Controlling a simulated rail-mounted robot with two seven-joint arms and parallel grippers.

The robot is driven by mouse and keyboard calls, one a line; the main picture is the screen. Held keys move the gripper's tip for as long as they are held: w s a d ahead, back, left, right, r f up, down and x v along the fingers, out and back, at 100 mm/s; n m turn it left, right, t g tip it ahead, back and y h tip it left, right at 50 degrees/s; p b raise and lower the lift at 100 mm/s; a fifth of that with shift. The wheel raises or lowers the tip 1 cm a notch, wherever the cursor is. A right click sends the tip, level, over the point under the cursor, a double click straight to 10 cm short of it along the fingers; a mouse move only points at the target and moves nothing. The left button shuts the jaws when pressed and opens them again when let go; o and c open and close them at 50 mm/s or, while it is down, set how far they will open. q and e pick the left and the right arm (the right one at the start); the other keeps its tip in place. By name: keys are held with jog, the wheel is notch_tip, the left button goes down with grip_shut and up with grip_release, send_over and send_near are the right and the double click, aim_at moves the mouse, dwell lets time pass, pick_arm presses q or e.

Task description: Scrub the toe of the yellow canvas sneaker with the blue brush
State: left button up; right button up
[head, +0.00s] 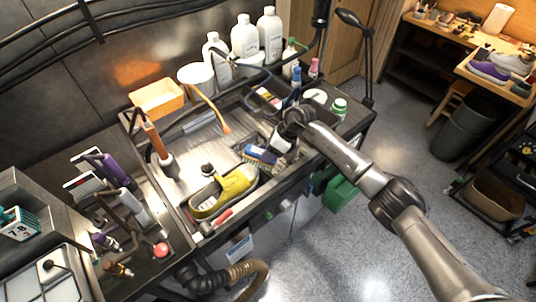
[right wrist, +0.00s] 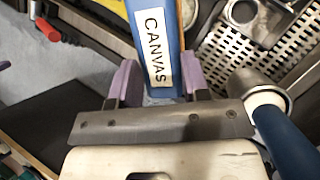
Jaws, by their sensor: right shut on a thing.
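The yellow canvas sneaker (head: 236,184) lies in the metal sink tray (head: 190,156), left of my right gripper. The blue brush (head: 260,155) is held at the right side of the tray, apart from the sneaker. My right gripper (head: 274,148) is shut on it. In the right wrist view the purple finger pads of the gripper (right wrist: 160,84) clasp the blue brush (right wrist: 158,48), whose white label reads CANVAS. The brush's bristles are not clear in either view. My left gripper is not in view.
White bottles (head: 245,38) stand behind the sink. An orange bin (head: 158,97) is at the back left. A red-handled tool (head: 224,217) lies by the sneaker's front edge. A blue-handled object (right wrist: 285,135) is close to the gripper's right in the right wrist view.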

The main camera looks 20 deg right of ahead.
jog(key=shift+r, duration=0.2)
jog(key=shift+w+d+r+p, duration=0.1)
jog(key=shift+d+r+p, duration=0.15)
jog(key=shift+r, duration=0.45)
jog(key=shift+w+d+r+p, duration=0.1)
jog(key=shift+r+p, duration=0.2)
jog(key=shift+r, duration=0.35)
jog(key=shift+f, duration=0.15)
jog(key=shift+g, duration=0.6)
jog(key=f+b, duration=0.2)
jog(key=a+f+b, duration=0.1)
jog(key=f+b, duration=0.1)
jog(key=f, duration=0.1)
jog(key=shift+s+a+f, duration=0.15)
jog(key=shift+s+f, duration=0.05)
jog(key=shift+f, duration=0.1)
jog(key=shift+a+f+b, duration=0.15)
jog(key=shift+f+b, duration=0.2)
jog(key=shift+f, duration=0.1)
